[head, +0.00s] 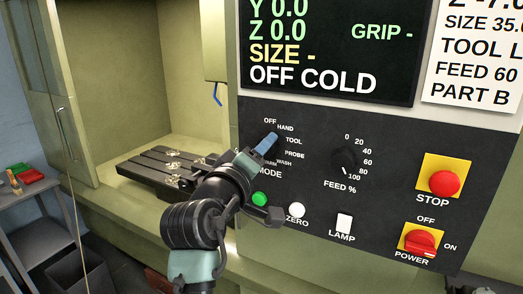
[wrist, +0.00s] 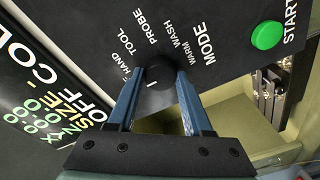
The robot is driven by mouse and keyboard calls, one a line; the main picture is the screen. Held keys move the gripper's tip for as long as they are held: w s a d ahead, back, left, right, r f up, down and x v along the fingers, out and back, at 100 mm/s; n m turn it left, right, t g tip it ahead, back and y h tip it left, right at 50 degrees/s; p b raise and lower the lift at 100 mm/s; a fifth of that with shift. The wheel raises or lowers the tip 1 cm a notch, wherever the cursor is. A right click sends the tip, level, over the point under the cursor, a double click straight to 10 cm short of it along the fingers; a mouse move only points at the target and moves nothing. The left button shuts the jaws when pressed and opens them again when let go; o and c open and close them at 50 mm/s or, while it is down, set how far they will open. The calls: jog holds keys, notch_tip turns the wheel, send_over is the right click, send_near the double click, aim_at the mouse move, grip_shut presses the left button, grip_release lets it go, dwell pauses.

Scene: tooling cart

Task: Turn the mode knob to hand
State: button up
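The mode knob (wrist: 157,76) is black and round, with a white pointer mark on its lower side in the wrist view. The mark lies away from the HAND label (wrist: 125,66), which is up and to the left. My gripper (wrist: 160,80) has its two blue fingers on either side of the knob. The fingers look open, with narrow gaps; contact is not clear. In the head view my gripper (head: 264,145) is at the mode dial and hides the knob. The screen (head: 315,50) reads OFF COLD.
The feed dial (head: 344,161) is right of the mode dial. Below are a green start button (head: 259,199), a white zero button (head: 297,210) and a lamp switch (head: 344,223). A red stop button (head: 444,184) and a power switch (head: 420,243) are at the right.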

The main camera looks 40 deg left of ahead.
grip_shut()
jog(key=shift+f+m+b, duration=0.1)
jog(key=shift+m+b, duration=0.2)
jog(key=shift+b, duration=0.1)
jog(key=shift+f+m+t+b, duration=0.1)
jog(key=shift+m+t+b, duration=0.3)
jog(key=shift+m+b, duration=2.65)
jog(key=shift+m, duration=0.35)
jog(key=o, duration=0.9)
grip_release()
jog(key=shift+c, duration=0.2)
